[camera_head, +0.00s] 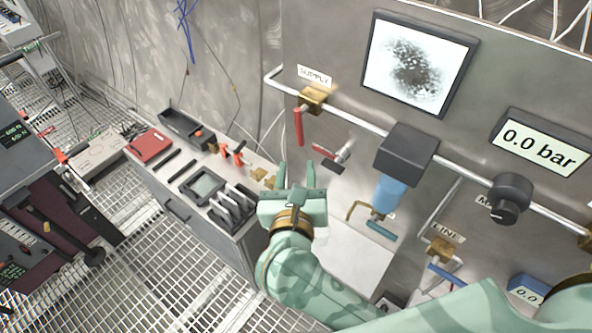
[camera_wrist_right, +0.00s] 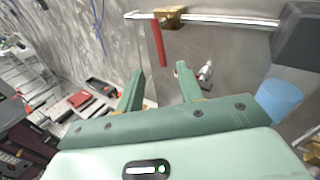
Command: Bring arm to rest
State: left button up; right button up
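My right arm reaches in from the lower right of the head view, with its green gripper (camera_head: 296,172) raised in front of the steel panel. Its two fingers stand apart with nothing between them. The wrist view also shows this right gripper (camera_wrist_right: 160,72) with its fingers spread and empty. Beyond the fingers there, a red valve handle (camera_wrist_right: 158,42) hangs from the pipe, apart from them. In the head view the red handle (camera_head: 298,127) is above the gripper, below the SUPPLY label. My left gripper is in neither view.
The panel (camera_head: 341,172) carries a pipe, a black block (camera_head: 407,151) with a blue cylinder (camera_head: 387,194), a knob (camera_head: 509,198) and a gauge reading 0.0 bar (camera_head: 541,147). A bench with tools and a red case (camera_head: 150,145) stands left. Grated floor (camera_head: 165,262) lies open in front.

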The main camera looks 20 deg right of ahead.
jog(key=shift+s+a, duration=0.1)
jog(key=shift+s, duration=0.2)
